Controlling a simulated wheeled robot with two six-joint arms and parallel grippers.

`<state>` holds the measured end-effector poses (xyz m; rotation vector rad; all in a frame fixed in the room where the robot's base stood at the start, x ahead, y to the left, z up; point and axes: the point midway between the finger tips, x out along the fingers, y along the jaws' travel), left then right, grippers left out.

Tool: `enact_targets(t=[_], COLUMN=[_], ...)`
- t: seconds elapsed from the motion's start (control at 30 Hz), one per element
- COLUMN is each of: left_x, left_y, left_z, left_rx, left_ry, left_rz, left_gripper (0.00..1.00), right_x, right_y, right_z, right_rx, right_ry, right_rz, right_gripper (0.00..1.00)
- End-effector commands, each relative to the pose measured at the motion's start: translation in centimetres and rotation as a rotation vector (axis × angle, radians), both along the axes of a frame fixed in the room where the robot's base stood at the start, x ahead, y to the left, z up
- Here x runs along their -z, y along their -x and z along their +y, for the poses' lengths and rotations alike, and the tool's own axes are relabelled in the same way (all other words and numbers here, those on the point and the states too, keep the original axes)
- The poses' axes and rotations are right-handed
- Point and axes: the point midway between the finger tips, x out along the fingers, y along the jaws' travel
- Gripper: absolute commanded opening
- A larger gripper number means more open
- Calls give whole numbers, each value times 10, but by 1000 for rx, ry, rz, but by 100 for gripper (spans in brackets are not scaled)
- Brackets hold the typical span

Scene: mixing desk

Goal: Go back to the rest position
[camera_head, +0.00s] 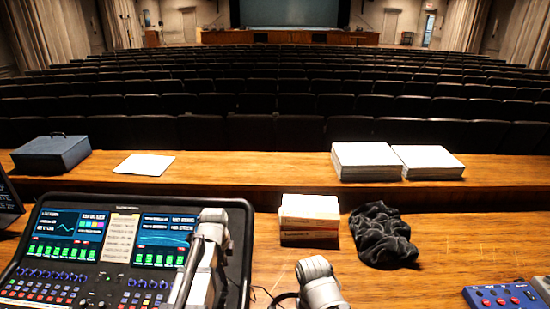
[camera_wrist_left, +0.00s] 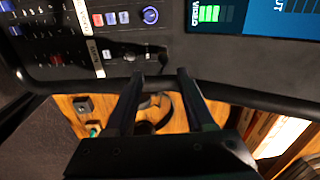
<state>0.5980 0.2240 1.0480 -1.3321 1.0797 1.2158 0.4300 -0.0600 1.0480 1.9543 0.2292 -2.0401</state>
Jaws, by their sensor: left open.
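My left gripper (camera_wrist_left: 158,75) shows in the left wrist view, with its two dark fingers apart and nothing between them. It hangs over the front edge of the mixing console (camera_wrist_left: 75,35), with a strip of wooden desk showing below that edge. In the head view, a grey link of my left arm stands in front of the right side of the mixing console (camera_head: 105,222). The left fingertips cannot be made out there. Another grey arm link of mine shows at the bottom middle. My right gripper is not in view.
A stack of boxes (camera_head: 309,217) and a crumpled black cloth (camera_head: 382,234) lie on the desk. A blue pedal box (camera_head: 506,297) sits at lower right. Paper stacks (camera_head: 367,160), a white sheet (camera_head: 144,164) and a dark case (camera_head: 51,153) rest on the back ledge.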

Motion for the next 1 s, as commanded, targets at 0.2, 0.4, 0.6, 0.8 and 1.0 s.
enact_targets(t=[0.2,0.4,0.6,0.8,1.0], left_x=[19,34,44,47,46], left_y=[49,104,148,167,168], left_z=[-65,-119,-151,-162,-164], left_rx=[-298,-672,-966,-1109,-1135], left_ry=[8,-9,-34,-47,-49], left_rz=[39,61,56,45,43], left_gripper=[54,54,54,54,54], right_x=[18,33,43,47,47], right_y=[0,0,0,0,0], right_z=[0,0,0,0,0], right_rx=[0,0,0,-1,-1], right_ry=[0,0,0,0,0], right_rz=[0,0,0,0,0], right_gripper=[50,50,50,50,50])
